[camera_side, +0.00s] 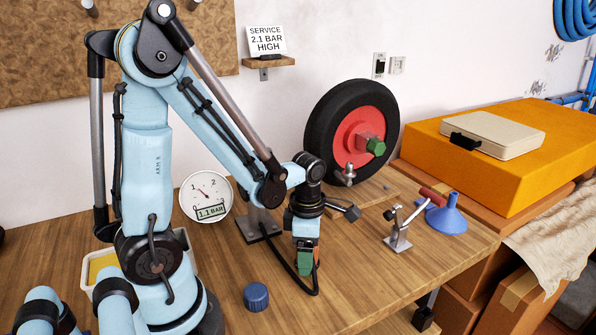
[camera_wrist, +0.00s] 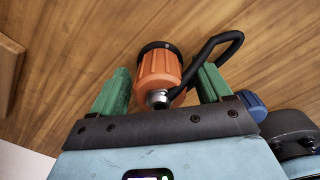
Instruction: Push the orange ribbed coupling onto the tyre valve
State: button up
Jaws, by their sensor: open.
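The orange ribbed coupling (camera_wrist: 158,70) has a dark collar at one end and a metal fitting on a black hose at the other. In the wrist view it lies between the green fingers of my open gripper (camera_wrist: 162,88), with a gap visible on each side. The black tyre (camera_side: 322,122) with a red hub stands upright at the back. A small grey metal piece (camera_side: 346,176) sits low in front of it; I cannot tell whether it is the valve.
A round gauge (camera_side: 206,192) with a "1.1 BAR" label stands left of my gripper. A blue cap (camera_side: 256,296) lies in front. A metal stand with a red handle (camera_side: 400,238) and a blue funnel (camera_side: 447,220) are right. A sign (camera_side: 266,40) reads "SERVICE 2.1 BAR HIGH".

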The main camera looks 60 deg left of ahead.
jog(key=c, duration=1.1)
jog(key=shift+r, duration=0.2)
jog(key=shift+c, duration=0.2)
jog(key=shift+r, duration=1.85)
jog(key=s+d+r, duration=0.4)
jog(key=d+r, duration=0.3)
jog(key=d, duration=0.4)
